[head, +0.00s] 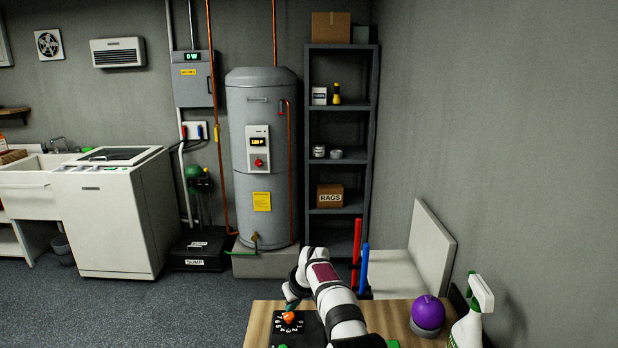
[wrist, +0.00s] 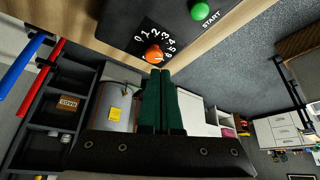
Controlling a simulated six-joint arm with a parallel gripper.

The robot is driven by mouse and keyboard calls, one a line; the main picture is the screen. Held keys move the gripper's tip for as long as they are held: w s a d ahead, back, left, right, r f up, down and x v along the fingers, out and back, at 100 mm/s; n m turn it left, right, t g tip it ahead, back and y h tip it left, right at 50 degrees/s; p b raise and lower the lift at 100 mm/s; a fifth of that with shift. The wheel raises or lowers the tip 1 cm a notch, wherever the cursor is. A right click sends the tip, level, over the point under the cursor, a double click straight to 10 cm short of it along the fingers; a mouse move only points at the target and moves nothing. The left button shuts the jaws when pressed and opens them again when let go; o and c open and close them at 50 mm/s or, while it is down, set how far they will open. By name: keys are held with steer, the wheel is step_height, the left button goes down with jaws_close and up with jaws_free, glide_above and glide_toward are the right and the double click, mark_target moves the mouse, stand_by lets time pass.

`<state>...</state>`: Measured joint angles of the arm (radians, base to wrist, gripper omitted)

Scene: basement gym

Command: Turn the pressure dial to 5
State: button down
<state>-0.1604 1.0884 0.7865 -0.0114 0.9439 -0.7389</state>
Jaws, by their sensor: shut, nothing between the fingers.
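The pressure dial is an orange knob (head: 288,317) on a black panel (head: 311,330) at the front of the wooden table. In the wrist view the orange knob (wrist: 154,55) has white numbers around it, 0 to about 6. I cannot tell which number it points to. My gripper (head: 291,306) is above and right at the knob in the head view. In the wrist view its dark green fingers (wrist: 161,72) are shut together, empty, with their tips at the knob's edge. I cannot tell whether they touch it.
A green START button (wrist: 198,9) sits on the same panel beside the dial. A purple ball (head: 428,312) on a grey base and a white spray bottle (head: 473,313) stand at the table's right. Red (head: 357,240) and blue (head: 364,268) upright bars stand behind the table.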

steer(key=f, duration=0.2)
steer(key=d+f, duration=0.1)
steer(key=f, duration=0.3)
steer(key=shift+w+d, duration=0.15)
steer(key=shift+w, duration=0.15)
steer(key=shift+f, duration=0.1)
steer(key=shift+w+a, duration=0.25)
steer(key=shift+w, duration=0.1)
stand_by(0.3)
steer(key=shift+s+a, duration=0.15)
steer(key=shift+a, duration=0.15)
stand_by(0.4)
steer(key=shift+s+d, duration=0.2)
steer(key=shift+s, duration=0.1)
step_height(320, 180, up, 6)
stand_by(0.3)
steer(key=shift+s+d, duration=0.1)
